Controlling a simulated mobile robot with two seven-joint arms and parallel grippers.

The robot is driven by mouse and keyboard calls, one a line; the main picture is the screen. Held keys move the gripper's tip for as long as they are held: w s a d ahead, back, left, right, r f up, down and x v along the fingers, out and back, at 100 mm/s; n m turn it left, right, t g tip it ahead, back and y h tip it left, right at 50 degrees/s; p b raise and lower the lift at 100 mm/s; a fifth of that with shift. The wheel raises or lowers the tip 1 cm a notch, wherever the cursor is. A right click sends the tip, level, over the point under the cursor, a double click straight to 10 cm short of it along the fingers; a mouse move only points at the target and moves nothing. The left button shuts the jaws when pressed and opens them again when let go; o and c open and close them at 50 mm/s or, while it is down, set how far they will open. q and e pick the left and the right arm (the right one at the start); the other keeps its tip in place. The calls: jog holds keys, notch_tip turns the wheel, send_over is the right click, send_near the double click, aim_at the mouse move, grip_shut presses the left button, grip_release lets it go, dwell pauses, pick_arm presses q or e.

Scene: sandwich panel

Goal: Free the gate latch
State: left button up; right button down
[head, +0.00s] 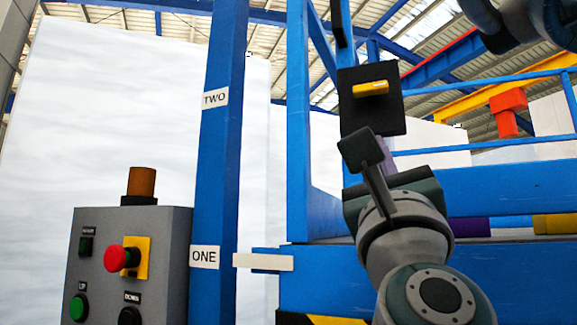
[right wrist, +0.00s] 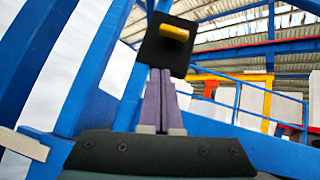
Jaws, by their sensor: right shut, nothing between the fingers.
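The gate latch is a black square plate (head: 372,101) with a short yellow handle (head: 371,88), high on the blue gate frame. The handle lies nearly level in the head view. In the right wrist view the plate (right wrist: 164,52) and handle (right wrist: 174,32) are straight ahead. My right gripper (head: 386,145) is below the plate in the head view, partly hidden by its own wrist. Its purple fingers (right wrist: 160,75) are together and empty, pointing up toward the plate's lower edge. I cannot tell whether they touch it. My left gripper is not in view.
A grey control box (head: 130,225) with a red stop button (head: 117,258) stands at left, beside a blue post (head: 219,160) labelled ONE and TWO. A white pointer (head: 263,262) sits near ONE. Blue rails (head: 480,85) and a red-orange block (head: 508,108) are at right.

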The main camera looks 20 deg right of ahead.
jog(key=b+v, duration=0.1)
jog(key=v, duration=0.4)
jog(key=shift+a+b, duration=0.15)
jog(key=shift+b, duration=0.15)
